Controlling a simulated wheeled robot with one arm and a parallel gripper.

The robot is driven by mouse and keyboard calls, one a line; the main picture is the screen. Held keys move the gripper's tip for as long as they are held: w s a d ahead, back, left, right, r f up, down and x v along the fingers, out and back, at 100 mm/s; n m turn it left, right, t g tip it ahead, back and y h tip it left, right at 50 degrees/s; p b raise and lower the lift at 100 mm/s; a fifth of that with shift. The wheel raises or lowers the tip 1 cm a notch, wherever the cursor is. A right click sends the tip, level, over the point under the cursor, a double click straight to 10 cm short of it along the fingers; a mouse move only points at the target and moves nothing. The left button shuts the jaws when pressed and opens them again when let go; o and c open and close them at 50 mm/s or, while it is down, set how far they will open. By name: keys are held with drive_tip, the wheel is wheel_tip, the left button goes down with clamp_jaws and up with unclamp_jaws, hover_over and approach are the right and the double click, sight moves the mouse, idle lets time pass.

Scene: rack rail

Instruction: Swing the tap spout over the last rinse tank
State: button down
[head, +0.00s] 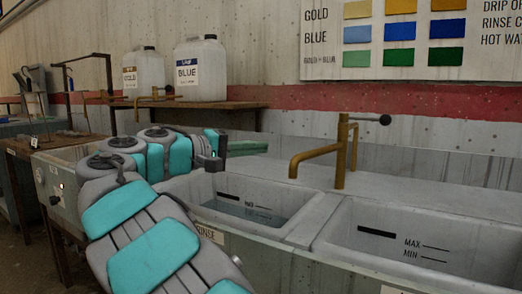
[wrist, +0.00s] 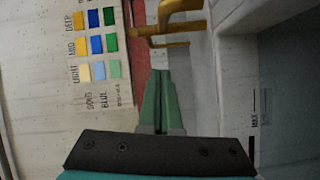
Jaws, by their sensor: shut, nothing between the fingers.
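The brass tap (head: 341,155) stands on the ledge behind the tanks, with a dark-knobbed lever pointing right. Its spout (head: 312,157) points left and bends down near the divider between two tanks; I cannot tell exactly what its tip is above. The left tank (head: 172,190) holds water and has a RINSE label. The right tank (head: 345,225) shows MAX and MIN marks and no visible water. My gripper (head: 264,147) is shut and empty, left of the spout and apart from it. In the wrist view, its green fingers (wrist: 161,75) point towards the brass tap (wrist: 172,25).
Two white jugs, GOLD (head: 144,72) and BLUE (head: 201,70), stand on a wooden shelf (head: 240,104) at the back left. Another brass tap (head: 154,96) is by the shelf. A colour chart (head: 412,40) hangs on the wall. Space above the right tank looks clear.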

drive_tip(key=d+f, duration=0.1)
drive_tip(key=d, duration=0.8)
drive_tip(key=shift+b, duration=0.4)
drive_tip(key=shift+d+f, duration=0.1)
